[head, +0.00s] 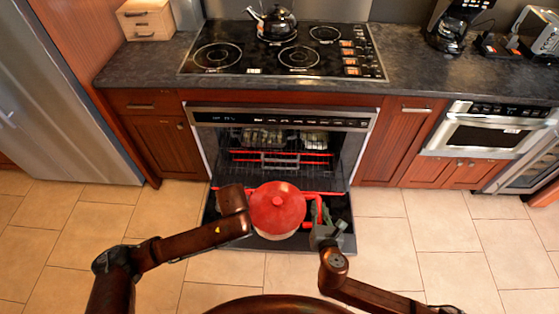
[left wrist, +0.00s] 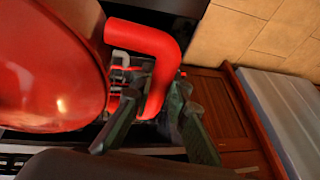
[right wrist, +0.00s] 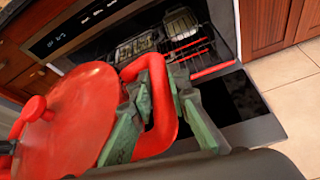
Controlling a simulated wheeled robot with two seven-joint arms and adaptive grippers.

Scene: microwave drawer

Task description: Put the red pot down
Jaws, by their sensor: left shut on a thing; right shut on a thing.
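The red pot (head: 277,208) with its red lid and round knob is in front of the open appliance, above its lowered door. My right gripper (head: 323,232) is at the pot's right side. In the right wrist view its green-grey fingers (right wrist: 160,118) are shut around a red handle (right wrist: 158,92); the pot's lid (right wrist: 72,118) fills the left. In the left wrist view my left gripper (left wrist: 158,118) is shut around the other red handle (left wrist: 152,60), beside the pot's glossy side (left wrist: 45,70). In the head view the left fingers are hidden behind my arm.
The open appliance (head: 280,122) has racks with red trim inside, and its door (head: 342,240) lies lowered below the pot. A cooktop (head: 284,50) with a kettle (head: 271,22) is on the dark counter (head: 440,82). Tiled floor (head: 390,245) is clear to the right.

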